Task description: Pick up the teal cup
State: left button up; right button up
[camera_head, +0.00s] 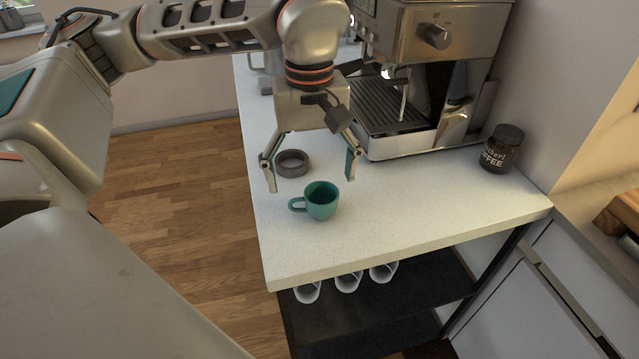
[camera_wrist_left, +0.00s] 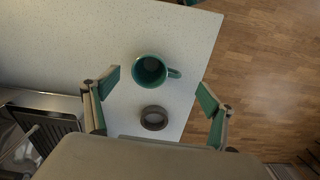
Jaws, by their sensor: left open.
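The teal cup (camera_head: 321,201) stands upright on the white counter (camera_head: 400,215), with its handle pointing left in the head view. My left gripper (camera_head: 310,185) is open and empty above the counter, its fingers pointing down. It is above and a little behind the cup in the head view. In the left wrist view the cup (camera_wrist_left: 149,71) lies ahead of the space between the two open fingers (camera_wrist_left: 162,92), with its handle to the right. Neither finger visibly touches the cup. My right gripper is not in view.
A coffee machine (camera_head: 425,75) and coffee jar (camera_head: 501,148) stand to the right. Several white cups (camera_head: 347,281) are below the counter. The counter front is clear.

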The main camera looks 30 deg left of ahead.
aim_at(312, 203)
pick_arm(q)
notch_tip(312, 203, down, 3)
jog(key=shift+w+a+r, duration=0.15)
jog(key=shift+r, duration=0.05)
notch_tip(312, 203, down, 4)
jog(key=shift+f+b, duration=0.2)
jog(key=shift+b, duration=0.35)
jog(key=shift+f, duration=0.25)
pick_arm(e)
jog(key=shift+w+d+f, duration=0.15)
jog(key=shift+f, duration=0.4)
